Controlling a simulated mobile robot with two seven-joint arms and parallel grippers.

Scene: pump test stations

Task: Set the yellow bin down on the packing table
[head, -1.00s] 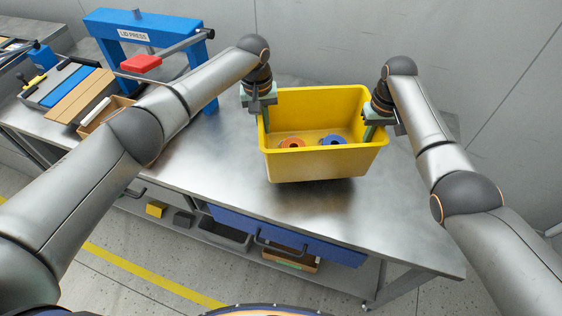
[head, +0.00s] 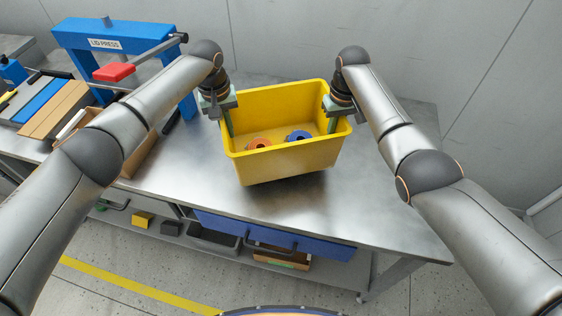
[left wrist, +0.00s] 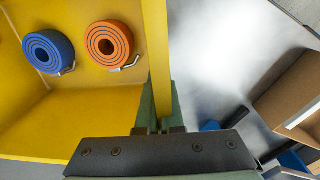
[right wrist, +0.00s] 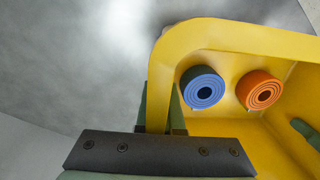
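The yellow bin (head: 285,165) is over the packing table (head: 190,170), upright with a slight slant in the head view. A dark shadow lies under its front edge; I cannot tell whether its base touches the tabletop. An orange roll (head: 259,144) and a blue roll (head: 299,136) lie inside, also seen in the left wrist view (left wrist: 110,45). My left gripper (head: 228,122) is shut on the bin's left wall, which passes between its green fingers (left wrist: 162,105). My right gripper (head: 333,122) is shut on the opposite wall, between its fingers (right wrist: 160,110).
A cardboard box (head: 138,155) sits left of the bin. The tabletop right of the bin is bare. A blue drawer (head: 275,236) is below the front edge.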

